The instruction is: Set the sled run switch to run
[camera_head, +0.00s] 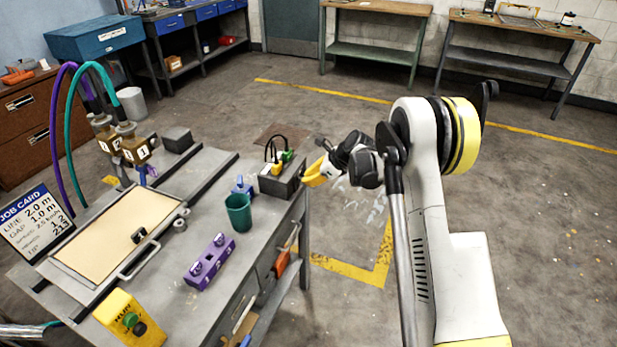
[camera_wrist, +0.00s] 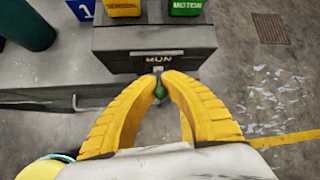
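The sled run switch (camera_wrist: 160,92) is a small lever with a green tip on the front face of a dark grey box (camera_wrist: 120,42), below a "RUN" label. The same grey box (camera_head: 287,185) stands on the right rear corner of the bench in the head view. My gripper (camera_wrist: 159,79) has yellow fingers that meet closely around the lever, one on each side, with the green tip between them. In the head view my gripper (camera_head: 318,174) is at the box's right side and hides the switch. I cannot tell the lever's position.
A yellow plug (camera_wrist: 124,8) and a green plug (camera_wrist: 186,8) stand on the box. A teal cup (camera_head: 238,212) and a purple block (camera_head: 210,262) are nearby on the bench. A yellow button box (camera_head: 128,318) sits at the front.

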